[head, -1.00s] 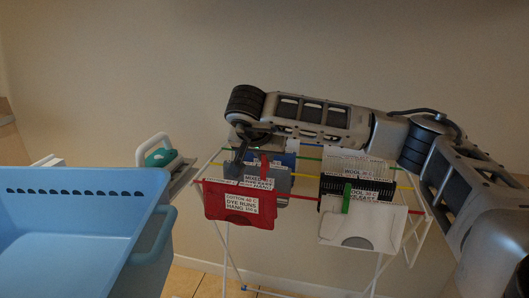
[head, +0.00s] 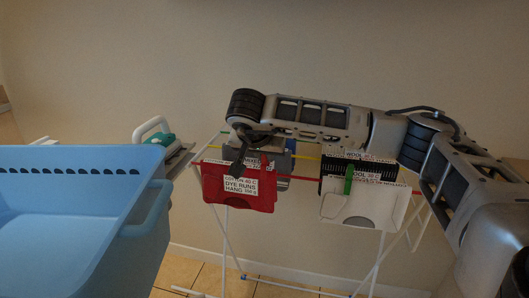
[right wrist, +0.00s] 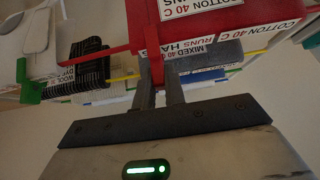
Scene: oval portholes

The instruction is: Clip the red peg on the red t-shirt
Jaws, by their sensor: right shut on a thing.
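The red t-shirt (head: 238,187), with a white label, hangs over the red front rail at the left of the drying rack. It also shows in the right wrist view (right wrist: 205,22). My right gripper (head: 240,165) is above and behind the shirt's top edge. In the right wrist view, its fingers (right wrist: 160,88) are shut on the red peg (right wrist: 157,70). The peg's far end meets the red rail and shirt edge there; I cannot tell whether it grips the cloth. The peg is mostly hidden in the head view. My left gripper is out of view.
A white garment (head: 362,203) hangs at right on the front rail, with a green peg (head: 349,179) by it. Grey and black garments hang close behind. A blue basket (head: 75,185) fills the left. A white-and-teal iron (head: 155,137) stands beyond it.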

